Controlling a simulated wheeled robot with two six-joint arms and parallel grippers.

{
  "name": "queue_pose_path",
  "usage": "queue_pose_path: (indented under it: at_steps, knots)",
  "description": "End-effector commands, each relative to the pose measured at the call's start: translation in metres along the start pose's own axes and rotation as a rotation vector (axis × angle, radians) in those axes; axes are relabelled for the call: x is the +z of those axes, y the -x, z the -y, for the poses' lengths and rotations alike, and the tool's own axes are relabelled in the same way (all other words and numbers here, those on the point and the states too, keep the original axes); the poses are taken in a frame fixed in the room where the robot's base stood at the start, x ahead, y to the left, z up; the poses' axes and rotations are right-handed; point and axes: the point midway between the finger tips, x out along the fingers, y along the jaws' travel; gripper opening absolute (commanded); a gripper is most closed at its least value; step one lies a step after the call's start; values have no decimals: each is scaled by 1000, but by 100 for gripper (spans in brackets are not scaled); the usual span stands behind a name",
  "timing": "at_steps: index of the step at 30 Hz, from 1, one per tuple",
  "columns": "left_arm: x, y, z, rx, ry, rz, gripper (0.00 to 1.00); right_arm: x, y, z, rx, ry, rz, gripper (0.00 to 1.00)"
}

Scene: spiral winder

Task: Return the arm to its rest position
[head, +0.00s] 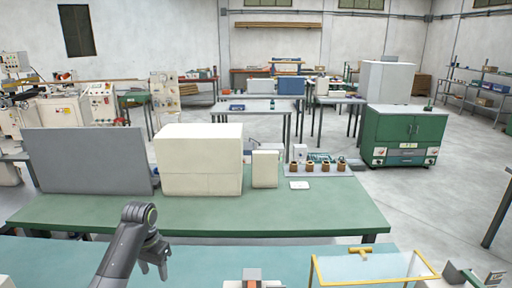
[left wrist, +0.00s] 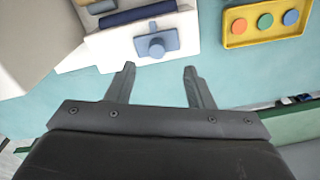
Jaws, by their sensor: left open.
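My dark grey left arm rises from the bottom left of the head view. Its gripper (head: 160,266) hangs at the right of the arm's bend, over the near teal bench. In the left wrist view the left gripper (left wrist: 159,72) is open, its two fingers well apart with nothing between them. Beyond the fingertips stands a white machine part with a blue-grey knob (left wrist: 157,46). My right arm and its gripper are not in view.
A yellow tray (left wrist: 235,40) with orange, green and blue discs lies at the upper right of the wrist view. In the head view, a yellow-framed clear panel (head: 365,268) stands at lower right. A green table (head: 240,214) with white boxes (head: 199,160) is behind.

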Motion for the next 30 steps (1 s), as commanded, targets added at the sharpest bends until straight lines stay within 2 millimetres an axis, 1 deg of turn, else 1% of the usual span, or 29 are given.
queue_pose_path:
  at_steps: [1,3,5,6,8,9,11,13,17,18,21,24,30]
  knots:
    - [16,-20,-5,-6,4,-3,48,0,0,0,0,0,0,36]
    - [37,-43,-12,-18,13,-19,48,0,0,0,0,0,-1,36]
    - [56,-60,-18,-29,21,-34,48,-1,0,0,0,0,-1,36]
    - [70,-70,-22,-35,27,-46,48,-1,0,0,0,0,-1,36]
    - [90,-83,-28,-44,39,-62,48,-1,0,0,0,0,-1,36]
    - [105,-91,-33,-49,47,-73,48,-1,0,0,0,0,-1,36]
    - [126,-101,-40,-56,60,-91,48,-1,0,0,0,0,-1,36]
    - [152,-110,-48,-65,78,-111,48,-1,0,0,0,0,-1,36]
    - [202,-118,-63,-81,117,-150,48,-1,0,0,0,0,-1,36]
    - [217,-118,-68,-86,131,-163,48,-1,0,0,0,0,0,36]
    - [253,-115,-78,-101,167,-193,48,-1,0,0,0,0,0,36]
    - [281,-108,-85,-115,196,-218,48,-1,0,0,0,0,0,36]
    - [321,-92,-95,-140,244,-253,48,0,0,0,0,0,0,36]
